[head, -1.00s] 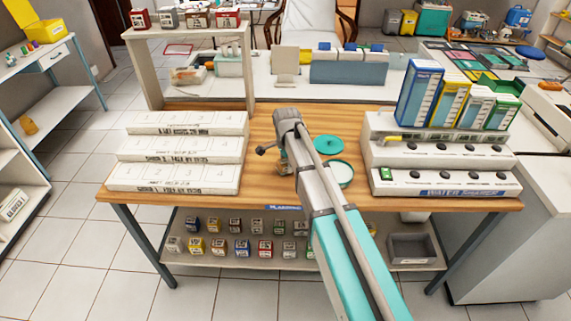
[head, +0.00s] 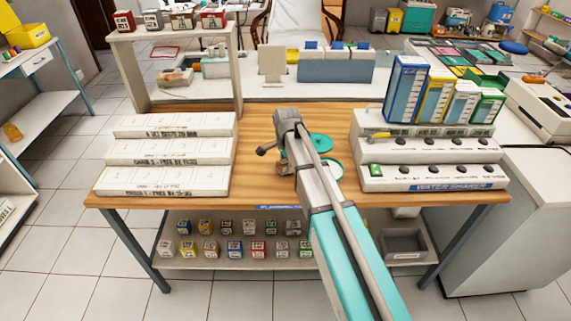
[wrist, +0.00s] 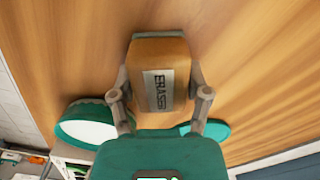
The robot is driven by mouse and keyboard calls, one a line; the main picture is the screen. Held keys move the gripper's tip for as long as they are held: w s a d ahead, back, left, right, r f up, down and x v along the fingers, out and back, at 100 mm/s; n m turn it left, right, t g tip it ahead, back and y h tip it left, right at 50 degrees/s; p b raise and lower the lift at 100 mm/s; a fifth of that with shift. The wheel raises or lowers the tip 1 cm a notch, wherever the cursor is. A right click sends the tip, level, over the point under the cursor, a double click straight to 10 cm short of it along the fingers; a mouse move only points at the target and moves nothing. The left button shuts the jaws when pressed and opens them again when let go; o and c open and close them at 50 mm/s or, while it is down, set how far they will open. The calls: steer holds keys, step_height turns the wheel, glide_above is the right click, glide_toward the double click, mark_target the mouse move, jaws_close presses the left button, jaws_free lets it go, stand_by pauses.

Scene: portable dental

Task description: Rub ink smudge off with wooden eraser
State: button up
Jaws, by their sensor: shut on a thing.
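The wooden eraser (wrist: 160,65) is a brown block with a grey top edge and a label reading ERASER. It fills the middle of the wrist view. My gripper (wrist: 161,94) has its two fingers closed on the sides of the eraser. In the head view my gripper (head: 284,160) is over the middle of the wooden table (head: 262,135), largely hidden by my arm. I cannot tell whether the eraser touches the tabletop. No ink smudge shows in either view; the wood seen around the eraser looks clean.
A teal round lid (head: 321,141) and a white-centred round dish (head: 334,170) are right of my gripper, partly behind my arm. A stepped white rack (head: 165,178) stands left and a white stand with boxes (head: 430,178) right. Small boxes (head: 235,248) fill the lower shelf.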

mark_target(265, 169)
steer(key=shift+d, duration=0.15)
steer(key=shift+d, duration=1.75)
steer(key=shift+f, duration=0.1)
steer(key=shift+a, duration=0.15)
steer(key=shift+a, duration=1.75)
steer(key=shift+a, duration=0.1)
steer(key=shift+a, duration=1.8)
steer(key=shift+a, duration=1.9)
